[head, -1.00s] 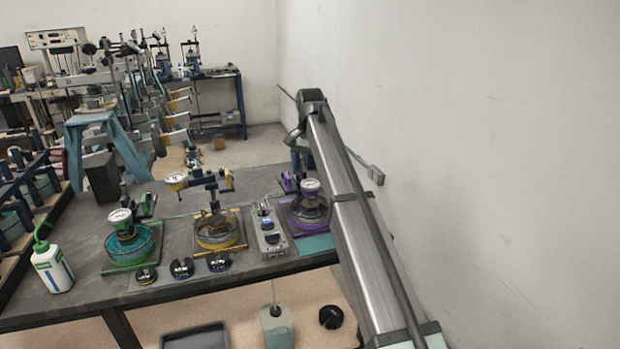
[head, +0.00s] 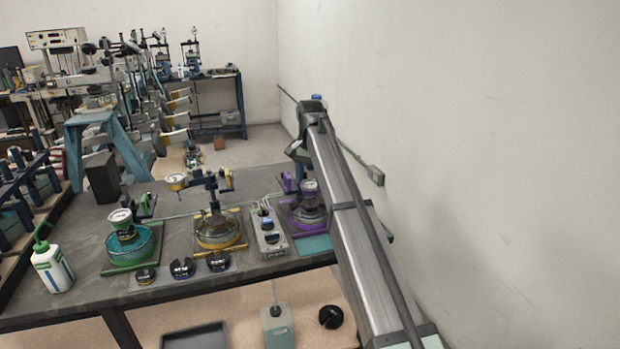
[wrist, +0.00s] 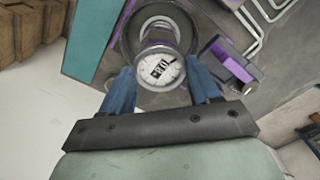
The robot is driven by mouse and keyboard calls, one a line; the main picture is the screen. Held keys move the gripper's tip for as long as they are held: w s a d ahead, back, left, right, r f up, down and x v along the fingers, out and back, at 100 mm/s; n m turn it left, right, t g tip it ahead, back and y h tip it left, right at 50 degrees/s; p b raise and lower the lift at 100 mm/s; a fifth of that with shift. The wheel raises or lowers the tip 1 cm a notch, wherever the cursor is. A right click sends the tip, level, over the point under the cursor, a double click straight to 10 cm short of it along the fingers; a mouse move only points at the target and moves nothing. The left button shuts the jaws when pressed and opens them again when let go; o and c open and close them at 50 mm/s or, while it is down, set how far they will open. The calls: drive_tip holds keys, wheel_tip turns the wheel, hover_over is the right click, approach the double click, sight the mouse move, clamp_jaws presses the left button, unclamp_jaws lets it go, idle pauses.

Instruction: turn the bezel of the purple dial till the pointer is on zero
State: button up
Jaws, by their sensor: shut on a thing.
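The purple dial (wrist: 160,70) shows in the wrist view as a round white face in a pale rim, with dark markings in its middle. The face is too small and blurred to read where the pointer stands against zero. My gripper (wrist: 162,88) has its two blue fingers on opposite sides of the dial, shut on its bezel. In the head view the purple dial (head: 310,186) stands on its purple-framed stand at the right end of the bench, just left of my arm. My gripper cannot be made out there.
A grey box with buttons (head: 269,235) stands left of the purple stand. Yellow (head: 217,232) and green (head: 131,245) dial stands are farther left, with a white bottle (head: 52,266) at the left end. A bare wall (head: 480,150) rises on the right.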

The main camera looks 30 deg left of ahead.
drive_tip(key=c, duration=0.4)
drive_tip(key=shift+c, duration=0.2)
drive_tip(key=shift+n, duration=0.3)
drive_tip(key=n, duration=0.6)
drive_tip(key=shift+n, duration=0.3)
drive_tip(key=n, duration=0.3)
drive_tip(key=shift+n, duration=2)
drive_tip(key=o, duration=1.1)
drive_tip(key=shift+c, duration=0.2)
